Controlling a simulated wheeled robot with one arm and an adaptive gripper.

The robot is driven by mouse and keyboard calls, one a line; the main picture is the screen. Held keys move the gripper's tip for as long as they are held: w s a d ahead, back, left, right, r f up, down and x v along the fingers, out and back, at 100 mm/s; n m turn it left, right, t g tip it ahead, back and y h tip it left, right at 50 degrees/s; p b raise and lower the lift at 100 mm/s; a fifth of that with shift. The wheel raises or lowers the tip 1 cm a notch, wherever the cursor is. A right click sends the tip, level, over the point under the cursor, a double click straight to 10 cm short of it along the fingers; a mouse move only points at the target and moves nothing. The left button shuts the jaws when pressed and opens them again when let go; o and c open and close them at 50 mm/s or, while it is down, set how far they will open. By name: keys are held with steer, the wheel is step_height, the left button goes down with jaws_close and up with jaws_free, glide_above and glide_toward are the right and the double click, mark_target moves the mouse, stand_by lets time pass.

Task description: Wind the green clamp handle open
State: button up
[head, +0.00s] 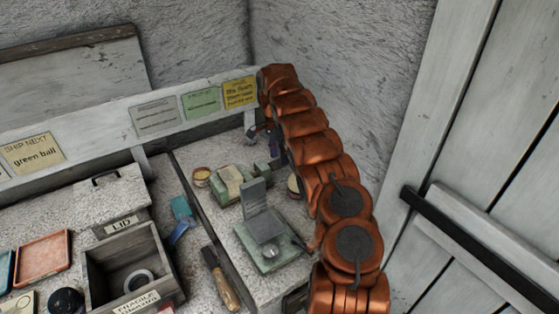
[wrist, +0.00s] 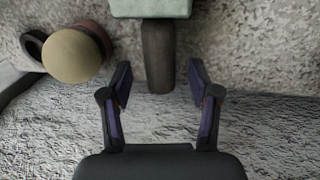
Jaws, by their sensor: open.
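In the wrist view a dark, rounded handle (wrist: 158,58) sticks out from the edge of a pale green block (wrist: 150,8), part of the clamp. My gripper (wrist: 160,88) is open, with its two dark, purple-padded fingers spread. The handle's end lies between the fingertips, with a gap on each side. In the head view the green clamp (head: 262,167) sits on the speckled bench top at the back right, with a tan block beside it. My gripper (head: 264,132) shows there only in part, just behind the clamp. My copper arm hides some of that area.
A round tan-topped pot (wrist: 72,56) stands left of the handle in the wrist view. A green stand with a grey plate (head: 262,228) is in front of the clamp. Walls close in behind.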

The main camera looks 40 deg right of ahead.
steer(key=shift+x, duration=1)
steer(key=c, duration=1.2)
steer(key=shift+o, duration=0.2)
steer(key=shift+s+f+t+b, duration=0.15)
steer(key=shift+t+b, duration=0.65)
steer(key=shift+b, duration=0.9)
steer(key=shift+t+b, duration=0.4)
steer(key=shift+b, duration=0.4)
steer(key=shift+s+t+b, duration=0.1)
steer(key=shift+t+b, duration=0.4)
steer(key=shift+b, duration=0.3)
